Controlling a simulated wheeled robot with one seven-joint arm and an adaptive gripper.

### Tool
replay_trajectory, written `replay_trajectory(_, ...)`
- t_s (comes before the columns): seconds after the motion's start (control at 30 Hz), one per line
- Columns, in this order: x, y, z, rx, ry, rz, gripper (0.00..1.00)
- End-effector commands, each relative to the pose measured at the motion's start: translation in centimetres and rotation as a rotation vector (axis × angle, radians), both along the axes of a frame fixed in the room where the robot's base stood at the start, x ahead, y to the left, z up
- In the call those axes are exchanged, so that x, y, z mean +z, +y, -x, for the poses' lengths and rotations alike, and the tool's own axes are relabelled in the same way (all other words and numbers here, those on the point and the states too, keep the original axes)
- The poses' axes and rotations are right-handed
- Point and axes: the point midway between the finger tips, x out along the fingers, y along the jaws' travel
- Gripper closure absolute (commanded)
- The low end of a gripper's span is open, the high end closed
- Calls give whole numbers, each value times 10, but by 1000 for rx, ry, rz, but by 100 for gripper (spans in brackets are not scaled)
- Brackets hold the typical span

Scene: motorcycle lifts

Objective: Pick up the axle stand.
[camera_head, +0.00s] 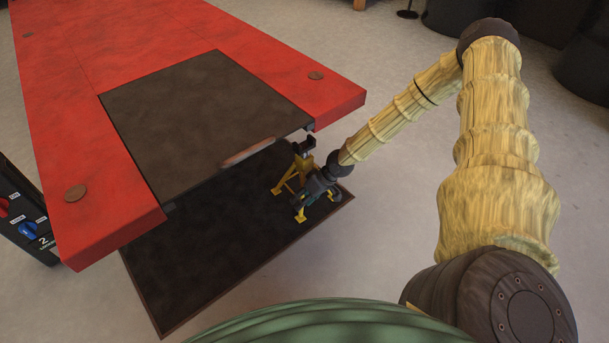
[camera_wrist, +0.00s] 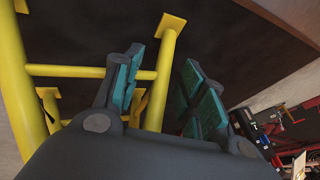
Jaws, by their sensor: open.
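The axle stand (camera_head: 303,164) is yellow with a dark saddle on top. It stands upright on a dark mat (camera_head: 210,240), beside the red lift's near edge. My gripper (camera_head: 304,199) is low at the stand's near right side in the head view and hides part of its legs. In the wrist view, my gripper (camera_wrist: 163,72) is open, with teal pads on its fingers. A yellow leg of the axle stand (camera_wrist: 164,62) shows in the gap between the fingers. I cannot tell whether either pad touches it. A crossbar meets this leg behind the left finger.
The red lift platform (camera_head: 110,45) with a dark centre plate (camera_head: 205,115) overhangs the mat close to the stand. A black control box (camera_head: 25,220) is at the left. Dark drums (camera_head: 465,18) stand at the back right. Floor right of the mat is clear.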

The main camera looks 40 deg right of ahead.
Motion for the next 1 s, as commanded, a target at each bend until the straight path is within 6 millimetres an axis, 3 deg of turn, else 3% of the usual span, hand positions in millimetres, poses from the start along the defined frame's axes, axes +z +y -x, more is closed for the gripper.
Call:
replay_trajectory(0.4,-7,4,-3,1,-1,-1,59)
replay_trajectory(0.63,-7,4,-3,1,-1,-1,100)
replay_trajectory(1.0,-5,5,-6,2,-7,-1,100)
